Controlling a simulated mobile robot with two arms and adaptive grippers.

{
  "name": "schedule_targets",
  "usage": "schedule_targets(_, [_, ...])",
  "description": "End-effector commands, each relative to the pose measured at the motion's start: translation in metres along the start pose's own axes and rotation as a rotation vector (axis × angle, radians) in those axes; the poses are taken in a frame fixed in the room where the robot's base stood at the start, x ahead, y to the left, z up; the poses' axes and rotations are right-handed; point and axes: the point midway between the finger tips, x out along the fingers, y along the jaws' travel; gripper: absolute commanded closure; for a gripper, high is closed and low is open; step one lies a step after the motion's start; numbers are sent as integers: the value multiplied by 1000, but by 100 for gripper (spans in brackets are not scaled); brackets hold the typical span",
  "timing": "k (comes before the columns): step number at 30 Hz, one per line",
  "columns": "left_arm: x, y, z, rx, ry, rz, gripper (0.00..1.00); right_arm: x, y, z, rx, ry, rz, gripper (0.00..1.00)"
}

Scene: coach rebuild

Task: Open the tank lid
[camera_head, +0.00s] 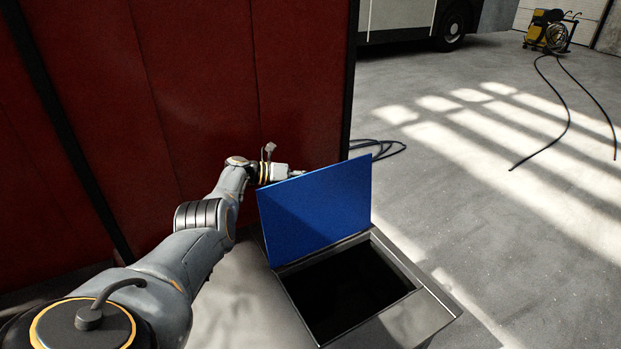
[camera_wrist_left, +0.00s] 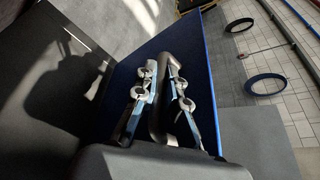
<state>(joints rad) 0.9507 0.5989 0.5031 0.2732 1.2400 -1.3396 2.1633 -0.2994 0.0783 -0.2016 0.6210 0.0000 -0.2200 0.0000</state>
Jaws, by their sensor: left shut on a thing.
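The blue tank lid (camera_head: 318,208) stands raised, roughly upright, at the far edge of the grey tank (camera_head: 408,318). The tank's dark opening (camera_head: 345,290) lies uncovered below it. My left arm reaches from the left to the lid's far side. My left gripper (camera_head: 297,173) is at the lid's upper left, its fingertips hidden behind the lid. In the left wrist view, the gripper (camera_wrist_left: 164,92) is shut on a dark bar-like handle (camera_wrist_left: 158,110) on the lid's blue panel (camera_wrist_left: 200,62). My right gripper is not in view.
A dark red padded wall (camera_head: 190,80) stands close behind my left arm. Black hose (camera_head: 380,148) lies on the floor beyond the lid. A yellow and black machine (camera_head: 548,32) with hoses stands far right. The concrete floor (camera_head: 480,190) at right is mostly clear.

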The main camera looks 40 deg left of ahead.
Motion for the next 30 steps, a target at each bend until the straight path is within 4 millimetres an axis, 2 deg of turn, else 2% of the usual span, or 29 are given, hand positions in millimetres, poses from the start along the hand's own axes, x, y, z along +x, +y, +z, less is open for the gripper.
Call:
schedule_targets(12, [2,0,-4,-9,7,-3,100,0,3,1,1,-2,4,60])
schedule_targets(13, [2,0,-4,-9,8,-3,85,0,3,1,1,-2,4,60])
schedule_targets(14, [2,0,-4,-9,8,-2,79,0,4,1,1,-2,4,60])
schedule_targets(25, [0,1,-2,-7,4,-2,79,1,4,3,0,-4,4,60])
schedule_targets(30, [-12,2,-2,-5,3,0,79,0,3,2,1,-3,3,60])
